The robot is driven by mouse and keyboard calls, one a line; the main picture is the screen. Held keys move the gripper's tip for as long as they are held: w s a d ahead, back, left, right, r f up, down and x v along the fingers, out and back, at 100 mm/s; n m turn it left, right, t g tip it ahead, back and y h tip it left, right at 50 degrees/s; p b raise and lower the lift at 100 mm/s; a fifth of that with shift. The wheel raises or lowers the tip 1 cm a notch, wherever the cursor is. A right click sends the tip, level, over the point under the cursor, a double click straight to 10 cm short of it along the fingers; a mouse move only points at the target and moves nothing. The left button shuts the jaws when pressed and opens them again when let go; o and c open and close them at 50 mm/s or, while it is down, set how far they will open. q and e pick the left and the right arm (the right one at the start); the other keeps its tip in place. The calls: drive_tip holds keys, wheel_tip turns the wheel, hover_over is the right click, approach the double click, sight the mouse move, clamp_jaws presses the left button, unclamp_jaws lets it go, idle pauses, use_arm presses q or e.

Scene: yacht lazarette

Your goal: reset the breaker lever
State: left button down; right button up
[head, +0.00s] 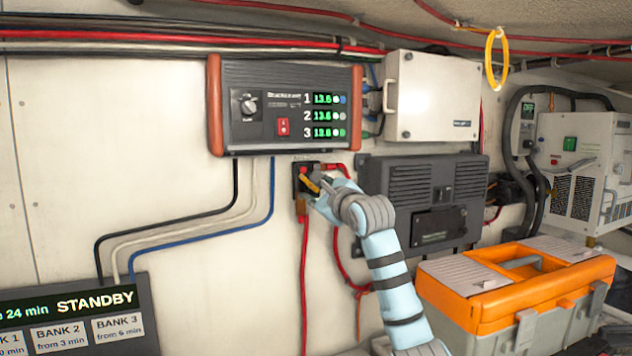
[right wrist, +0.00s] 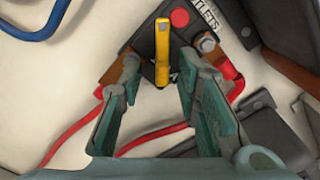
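The breaker is a small black block (head: 299,168) on the white wall below the charger, with a red button (right wrist: 180,18) on its face. Its yellow lever (right wrist: 162,50) stands out from the block and shows as a short yellow bar in the head view (head: 309,184). My right gripper (right wrist: 160,78) is open, with one finger on each side of the lever's near end. A gap shows between the lever and each finger; I see no contact. In the head view my right gripper (head: 324,186) partly covers the breaker. My left gripper is not in view.
Red cables (head: 305,270) run down from the breaker. A charger with orange ends (head: 215,105) hangs above, a dark grey box (head: 425,190) is at right, and an orange-lidded toolbox (head: 540,290) stands lower right. A STANDBY panel (head: 70,310) is lower left.

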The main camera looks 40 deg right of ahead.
drive_tip(key=shift+s+r, duration=0.15)
drive_tip(key=shift+s, duration=0.1)
drive_tip(key=shift+w, duration=0.2)
clamp_jaws()
drive_tip(key=shift+d, duration=0.1)
drive_tip(key=n+p, duration=0.1)
drive_tip(key=n, duration=0.2)
drive_tip(key=r+n+p, duration=0.1)
drive_tip(key=n, duration=0.2)
drive_tip(key=d+r+n+p, duration=0.1)
drive_tip(key=n+p, duration=0.1)
drive_tip(key=n, duration=0.1)
drive_tip(key=shift+s+r, duration=0.15)
drive_tip(key=shift+r, duration=0.1)
idle(0.5)
unclamp_jaws()
drive_tip(key=shift+s+r, duration=0.1)
